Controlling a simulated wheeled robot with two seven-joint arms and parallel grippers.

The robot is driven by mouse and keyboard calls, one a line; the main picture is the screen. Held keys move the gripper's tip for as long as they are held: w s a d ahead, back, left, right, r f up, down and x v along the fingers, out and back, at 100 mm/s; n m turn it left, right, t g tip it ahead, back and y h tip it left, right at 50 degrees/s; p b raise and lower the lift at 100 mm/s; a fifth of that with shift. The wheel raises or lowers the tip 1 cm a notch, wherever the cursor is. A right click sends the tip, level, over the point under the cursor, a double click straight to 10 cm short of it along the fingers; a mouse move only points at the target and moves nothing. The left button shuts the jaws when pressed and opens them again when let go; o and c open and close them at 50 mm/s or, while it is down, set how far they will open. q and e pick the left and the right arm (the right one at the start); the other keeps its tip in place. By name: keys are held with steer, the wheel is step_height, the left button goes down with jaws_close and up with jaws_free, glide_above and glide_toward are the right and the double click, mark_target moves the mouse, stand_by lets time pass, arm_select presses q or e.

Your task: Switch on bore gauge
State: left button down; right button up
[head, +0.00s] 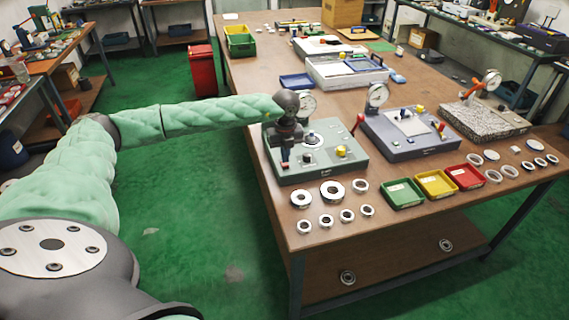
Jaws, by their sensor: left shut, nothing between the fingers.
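A grey-green gauge station (350,168) stands at the near left of the wooden table. It has a round dial (307,104), a ring at its middle and a yellow knob (341,152). Which station is the bore gauge I cannot tell for sure. My left gripper (286,158) is shut and empty, pointing down over the left part of this station. It hides that part and any switch there; contact cannot be told. A second, blue-grey dial station (405,145) is to the right. My right gripper is not in view.
Several metal rings (332,190) lie in front of the station. Green (402,194), yellow (436,185) and red (465,177) trays stand to the right. A dial stand on a speckled plate (485,122) is farther right. A red bin (202,72) stands on the floor.

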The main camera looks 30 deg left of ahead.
mark_target(285, 165)
arm_select(q)
steer(key=shift+f+b, duration=0.65)
steer(key=shift+f, duration=0.3)
stand_by(1.2)
steer(key=shift+r, duration=0.1)
steer(key=shift+r+p, duration=0.3)
steer(key=shift+r, duration=0.15)
steer(key=shift+r+p, duration=0.9)
steer(key=shift+r, duration=2.1)
